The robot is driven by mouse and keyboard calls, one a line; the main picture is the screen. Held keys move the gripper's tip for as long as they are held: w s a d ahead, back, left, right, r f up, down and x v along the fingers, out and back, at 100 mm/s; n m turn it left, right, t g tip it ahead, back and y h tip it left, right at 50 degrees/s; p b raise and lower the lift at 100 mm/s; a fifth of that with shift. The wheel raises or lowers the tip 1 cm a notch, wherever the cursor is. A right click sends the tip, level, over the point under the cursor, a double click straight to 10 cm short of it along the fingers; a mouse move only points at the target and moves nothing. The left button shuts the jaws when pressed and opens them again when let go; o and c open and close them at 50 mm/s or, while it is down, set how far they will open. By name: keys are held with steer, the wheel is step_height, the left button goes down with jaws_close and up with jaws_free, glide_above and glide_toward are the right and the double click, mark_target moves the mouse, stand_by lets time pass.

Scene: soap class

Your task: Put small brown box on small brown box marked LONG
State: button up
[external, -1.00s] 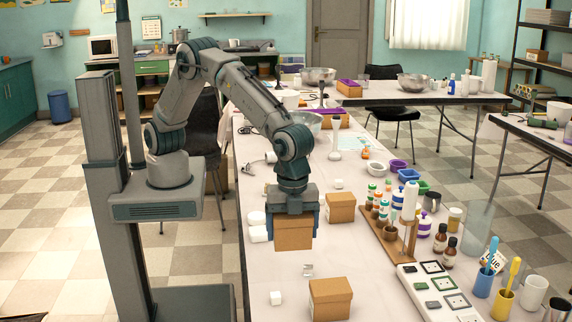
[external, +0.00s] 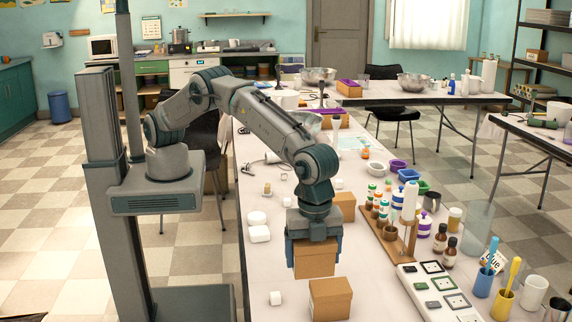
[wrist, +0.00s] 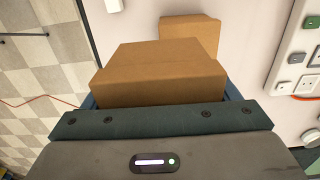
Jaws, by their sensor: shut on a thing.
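My gripper (external: 314,262) is shut on a small brown box (external: 314,261). It holds this box level, above and just behind a second small brown box (external: 330,300) at the table's front. In the wrist view the held box (wrist: 160,70) fills the middle between the fingers, and another brown box (wrist: 192,32) shows partly behind it. A third brown box (external: 344,204) stands farther back, partly hidden by my wrist. I cannot read a LONG mark on any box.
The white table (external: 265,285) has small white blocks (external: 275,298) at its left. A wooden rack with bottles (external: 392,235) and a white panel with square plates (external: 438,290) stand right of the boxes. Cups (external: 502,302) stand at the right front.

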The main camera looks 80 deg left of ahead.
mark_target(318, 271)
steer(key=shift+w+f, duration=0.4)
steer(key=shift+w, duration=0.35)
steer(key=shift+f+p, duration=0.7)
steer(key=shift+f, duration=1.35)
steer(key=shift+f, duration=0.1)
